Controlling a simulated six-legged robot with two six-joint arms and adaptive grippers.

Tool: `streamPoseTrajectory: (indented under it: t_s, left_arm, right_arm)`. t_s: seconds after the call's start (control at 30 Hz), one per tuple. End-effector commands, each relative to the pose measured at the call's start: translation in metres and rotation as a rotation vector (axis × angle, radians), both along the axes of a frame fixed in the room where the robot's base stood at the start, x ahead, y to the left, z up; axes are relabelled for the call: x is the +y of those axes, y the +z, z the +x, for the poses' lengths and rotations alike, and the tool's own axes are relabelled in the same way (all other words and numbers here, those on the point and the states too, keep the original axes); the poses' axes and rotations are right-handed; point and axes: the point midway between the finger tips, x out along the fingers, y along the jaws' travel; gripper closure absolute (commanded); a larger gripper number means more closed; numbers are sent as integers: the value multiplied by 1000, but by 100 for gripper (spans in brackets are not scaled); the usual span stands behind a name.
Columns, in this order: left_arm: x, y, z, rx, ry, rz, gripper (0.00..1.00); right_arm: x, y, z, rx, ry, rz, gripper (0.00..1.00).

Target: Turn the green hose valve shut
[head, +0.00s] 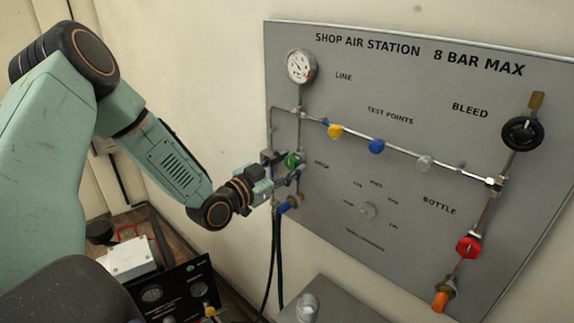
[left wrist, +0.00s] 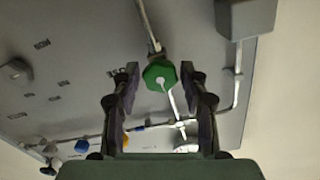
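The green hose valve (head: 291,160) is a small green knob on the left pipe of the grey panel, by the HOSE label. It also shows in the left wrist view (left wrist: 159,75), between the fingertips. My left gripper (head: 284,168) is at the valve, with one finger on each side of the knob. In the left wrist view the fingers (left wrist: 161,82) stand apart, with a visible gap between each finger and the knob. Part of the knob is hidden by the gripper in the head view. My right gripper is not in view.
The panel carries a gauge (head: 300,67), yellow (head: 335,131) and blue (head: 376,146) test points, a black bleed knob (head: 522,133) and a red bottle knob (head: 468,247). A dark hose (head: 278,250) hangs below the valve. Equipment with dials (head: 175,292) stands at lower left.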

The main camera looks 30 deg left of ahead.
Motion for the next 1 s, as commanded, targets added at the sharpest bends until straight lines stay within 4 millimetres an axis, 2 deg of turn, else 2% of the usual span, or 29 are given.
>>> streamPoseTrajectory:
  t_s: [0.1,0.4,0.53,1.0]
  left_arm:
    - [0,0,0,-1,1,-1,43]
    - [0,1,0,-2,0,-1,43]
    - [1,8,0,-3,2,-3,43]
    - [1,71,0,-7,3,-4,43]
  right_arm:
    - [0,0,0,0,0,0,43]
    - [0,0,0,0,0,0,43]
    - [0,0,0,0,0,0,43]
    - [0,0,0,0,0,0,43]
